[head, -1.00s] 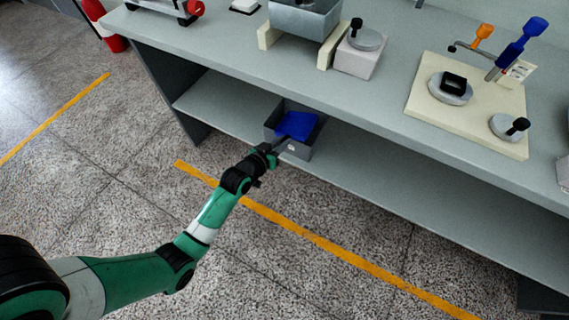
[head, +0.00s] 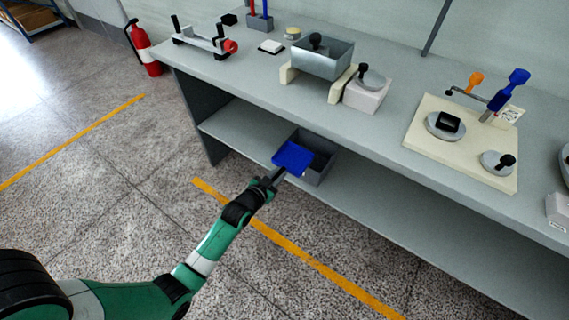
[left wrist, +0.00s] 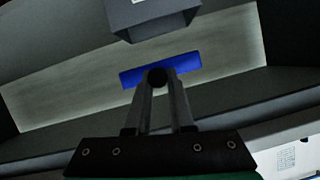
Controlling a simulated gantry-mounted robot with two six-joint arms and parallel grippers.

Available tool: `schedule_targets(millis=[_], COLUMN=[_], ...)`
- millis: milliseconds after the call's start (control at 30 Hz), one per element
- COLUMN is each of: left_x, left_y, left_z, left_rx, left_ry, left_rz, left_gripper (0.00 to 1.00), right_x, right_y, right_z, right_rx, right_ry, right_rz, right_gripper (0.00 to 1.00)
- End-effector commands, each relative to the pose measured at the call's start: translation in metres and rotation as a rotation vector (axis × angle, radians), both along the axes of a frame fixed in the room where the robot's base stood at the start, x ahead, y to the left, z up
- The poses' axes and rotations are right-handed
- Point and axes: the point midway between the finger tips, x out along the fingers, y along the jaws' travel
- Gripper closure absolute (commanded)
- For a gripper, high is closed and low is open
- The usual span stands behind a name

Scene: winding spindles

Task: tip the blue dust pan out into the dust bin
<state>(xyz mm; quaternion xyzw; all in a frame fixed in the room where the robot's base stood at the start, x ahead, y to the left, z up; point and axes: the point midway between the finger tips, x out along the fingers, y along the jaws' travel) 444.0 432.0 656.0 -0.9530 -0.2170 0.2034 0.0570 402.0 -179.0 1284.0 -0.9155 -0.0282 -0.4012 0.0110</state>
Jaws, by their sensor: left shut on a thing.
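The blue dust pan (head: 292,157) is at the near left side of the grey dust bin (head: 322,171), overlapping its rim in the head view. I cannot tell whether it touches the bin. My left gripper (head: 274,180) is shut on the pan's dark handle. In the left wrist view the pan (left wrist: 135,77) shows as a thin blue strip past the fingers (left wrist: 160,105), with the handle end (left wrist: 156,77) between them. The bin (left wrist: 150,17) is at the top there. The pan's contents cannot be made out. My right gripper is not in view.
The bin stands on the bench's lower shelf (head: 400,214), under the worktop (head: 230,75). The worktop holds a metal box (head: 322,62), a cream board (head: 460,165) with tools, and other gear. Open floor with a yellow line lies in front.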

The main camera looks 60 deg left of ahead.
Motion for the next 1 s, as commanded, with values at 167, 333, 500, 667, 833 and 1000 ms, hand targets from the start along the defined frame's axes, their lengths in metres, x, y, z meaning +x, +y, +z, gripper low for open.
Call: schedule_targets(millis=[167,333,500,667,833,1000], left_x=[-0.024,-0.046,-0.067,-0.087,-0.103,-0.109], left_y=[-0.010,-0.020,-0.030,-0.038,-0.045,-0.048], left_z=[0.002,0.001,0.001,0.001,0.000,0.000], left_rx=[-0.001,-0.002,-0.002,-0.002,-0.001,0.000], left_ry=[0.000,0.001,0.000,-0.001,-0.002,-0.002], left_rz=[0.001,0.001,0.000,0.001,0.001,0.000], left_gripper=[1.00,1.00,1.00,1.00,1.00,1.00], right_x=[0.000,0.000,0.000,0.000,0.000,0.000], right_y=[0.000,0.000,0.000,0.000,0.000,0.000], right_z=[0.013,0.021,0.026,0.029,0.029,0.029], right_rx=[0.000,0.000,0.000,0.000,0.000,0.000], right_ry=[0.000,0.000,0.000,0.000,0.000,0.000], right_rz=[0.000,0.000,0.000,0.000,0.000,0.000], right_gripper=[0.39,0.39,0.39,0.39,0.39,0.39])
